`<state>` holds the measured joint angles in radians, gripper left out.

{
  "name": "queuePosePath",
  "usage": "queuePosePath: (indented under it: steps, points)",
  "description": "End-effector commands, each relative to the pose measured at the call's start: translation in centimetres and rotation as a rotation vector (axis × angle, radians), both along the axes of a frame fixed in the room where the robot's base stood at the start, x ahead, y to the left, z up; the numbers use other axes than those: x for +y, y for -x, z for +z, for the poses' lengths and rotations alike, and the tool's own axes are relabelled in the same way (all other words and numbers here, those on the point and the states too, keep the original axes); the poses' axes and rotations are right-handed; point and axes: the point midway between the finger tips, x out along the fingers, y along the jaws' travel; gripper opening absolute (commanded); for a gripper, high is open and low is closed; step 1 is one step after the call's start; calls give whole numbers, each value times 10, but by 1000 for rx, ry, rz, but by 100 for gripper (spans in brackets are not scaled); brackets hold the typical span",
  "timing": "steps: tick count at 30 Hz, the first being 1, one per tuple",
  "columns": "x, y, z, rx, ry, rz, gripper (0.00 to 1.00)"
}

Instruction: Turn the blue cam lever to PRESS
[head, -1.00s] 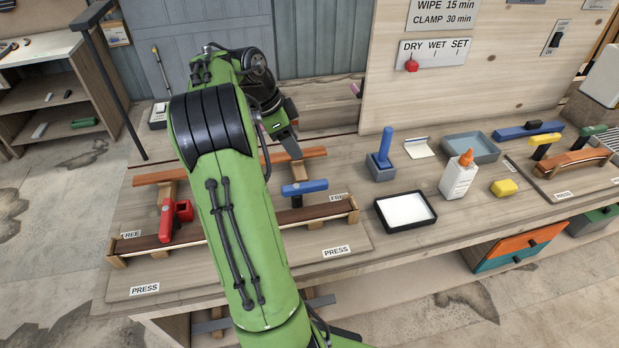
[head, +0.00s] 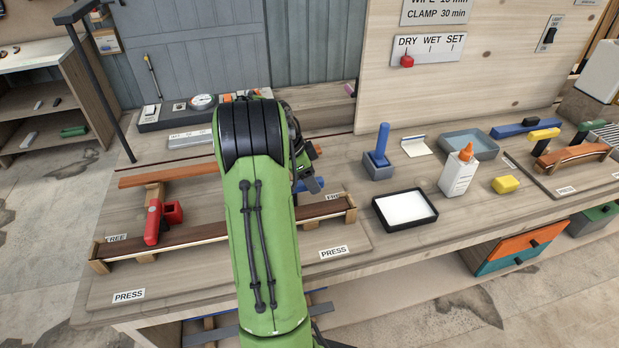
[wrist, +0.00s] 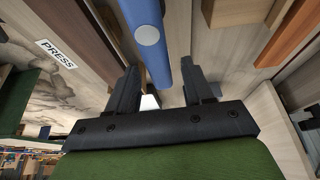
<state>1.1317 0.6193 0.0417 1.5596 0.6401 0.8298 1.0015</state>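The blue cam lever (wrist: 148,40) shows in the wrist view as a long bar with a round grey pivot. Its lower end appears between my gripper's (wrist: 160,75) two black fingers. The fingers are apart, with gaps beside the bar; I cannot tell how deep the bar sits between them. In the head view my green arm hides most of the lever, and only a blue bit (head: 300,186) shows by my gripper (head: 309,182).
A red cam lever (head: 161,220) stands at the left end of the dark strip (head: 190,238), with another PRESS label (head: 129,296) in front. Right of my arm are a black-rimmed white tray (head: 405,209), a blue upright handle in a block (head: 380,150) and a glue bottle (head: 459,172).

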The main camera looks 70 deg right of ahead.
Motion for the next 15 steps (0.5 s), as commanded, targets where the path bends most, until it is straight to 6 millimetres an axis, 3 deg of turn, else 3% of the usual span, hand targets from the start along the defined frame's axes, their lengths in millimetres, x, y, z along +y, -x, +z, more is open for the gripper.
queuePosePath:
  steps: [1,10,15]
  points:
    - [0,0,0,0,0,0,45]
    - [0,0,1,0,0,0,0]
    - [0,0,1,0,1,0,0]
